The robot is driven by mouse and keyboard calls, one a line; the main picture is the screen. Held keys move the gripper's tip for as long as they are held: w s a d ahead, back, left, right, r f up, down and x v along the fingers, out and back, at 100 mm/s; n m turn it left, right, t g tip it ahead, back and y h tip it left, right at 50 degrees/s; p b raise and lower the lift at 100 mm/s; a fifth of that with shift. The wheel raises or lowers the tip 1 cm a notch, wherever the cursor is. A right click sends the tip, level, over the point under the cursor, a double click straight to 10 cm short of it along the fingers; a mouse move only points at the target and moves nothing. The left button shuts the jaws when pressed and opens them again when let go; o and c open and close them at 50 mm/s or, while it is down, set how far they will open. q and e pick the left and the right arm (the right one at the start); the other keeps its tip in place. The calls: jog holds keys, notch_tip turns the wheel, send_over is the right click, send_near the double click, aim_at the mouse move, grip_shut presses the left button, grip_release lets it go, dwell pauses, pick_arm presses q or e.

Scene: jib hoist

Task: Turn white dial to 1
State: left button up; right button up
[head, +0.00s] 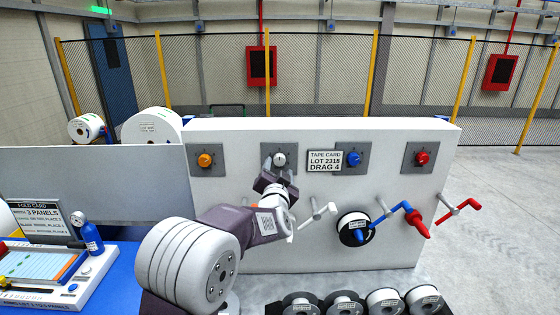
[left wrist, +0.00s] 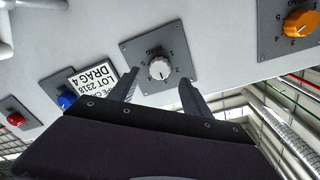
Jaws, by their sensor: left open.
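The white dial (head: 279,159) sits on a grey square plate on the upright white panel. It also shows in the left wrist view (left wrist: 159,69), where the plate carries the word DRAG and small numbers around the knob. Which number the dial points at is too small to tell. My left gripper (head: 279,172) is open just in front of and below the dial. In the left wrist view its two fingers (left wrist: 159,84) stand apart, one on each side of the dial and seemingly short of it. My right gripper is not in view.
An orange dial (head: 205,160), a blue dial (head: 353,159) and a red dial (head: 422,158) share the panel. A card (head: 325,160) reads LOT 2318, DRAG 4. Below are cranks, including a white crank (head: 318,213), and a black spool (head: 354,229). Several spools (head: 385,301) stand in front.

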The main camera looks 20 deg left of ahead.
aim_at(279, 162)
pick_arm(q)
jog(key=p+x, duration=0.1)
jog(key=x, duration=0.2)
jog(key=shift+w+a, duration=0.1)
jog(key=shift+w, duration=0.65)
jog(key=shift+s, duration=0.1)
grip_shut()
jog(key=shift+f, duration=0.1)
